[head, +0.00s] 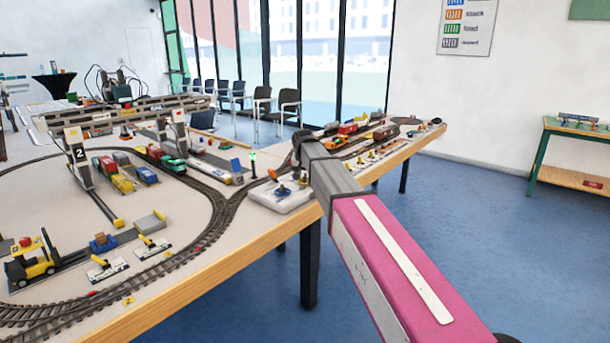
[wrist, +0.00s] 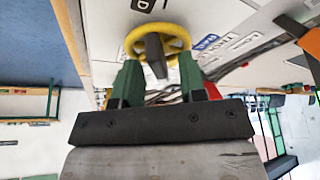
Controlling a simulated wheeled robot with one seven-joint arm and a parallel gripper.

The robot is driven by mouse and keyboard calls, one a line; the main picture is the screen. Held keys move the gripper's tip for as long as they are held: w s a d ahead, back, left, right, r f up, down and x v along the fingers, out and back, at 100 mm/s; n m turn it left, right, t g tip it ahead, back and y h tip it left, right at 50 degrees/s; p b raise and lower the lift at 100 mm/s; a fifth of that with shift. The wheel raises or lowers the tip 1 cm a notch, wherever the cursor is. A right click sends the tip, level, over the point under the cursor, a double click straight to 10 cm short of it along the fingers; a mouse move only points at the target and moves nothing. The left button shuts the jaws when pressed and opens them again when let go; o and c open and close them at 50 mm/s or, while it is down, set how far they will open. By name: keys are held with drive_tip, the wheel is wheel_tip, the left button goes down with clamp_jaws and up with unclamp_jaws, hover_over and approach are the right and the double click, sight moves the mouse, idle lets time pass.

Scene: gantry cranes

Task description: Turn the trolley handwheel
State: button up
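A yellow handwheel (wrist: 131,43) with a dark bar-like part (wrist: 155,56) across its middle shows at the top centre of the wrist view. My gripper (wrist: 158,70) has two green fingers, spread apart just short of the wheel. The dark part lies between the fingertips, with gaps visible on both sides. I cannot tell whether the fingers touch the rim. In the head view my arm reaches toward the table's right part, and I cannot make out the fingers or the yellow wheel there. The gantry crane (head: 77,156) marked 2 stands at the left.
A white block with a blue wheel (head: 283,190) sits at the table's edge, left of my arm. Track loops, toy wagons (head: 124,182) and a yellow forklift (head: 33,264) occupy the layout table (head: 180,296). Blue floor at the right is clear up to a green-legged table (head: 548,125).

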drive_tip(key=shift+c, duration=0.3)
clamp_jaws()
drive_tip(key=n+y, duration=0.2)
drive_tip(key=n, duration=0.3)
drive_tip(key=shift+d+n, duration=0.1)
drive_tip(key=shift+n, duration=0.2)
drive_tip(key=n+g+y, duration=0.1)
drive_tip(key=n, duration=0.4)
drive_tip(key=shift+n+g+y, duration=0.3)
drive_tip(key=shift+g+y, duration=0.1)
drive_tip(key=shift+o, duration=0.3)
unclamp_jaws()
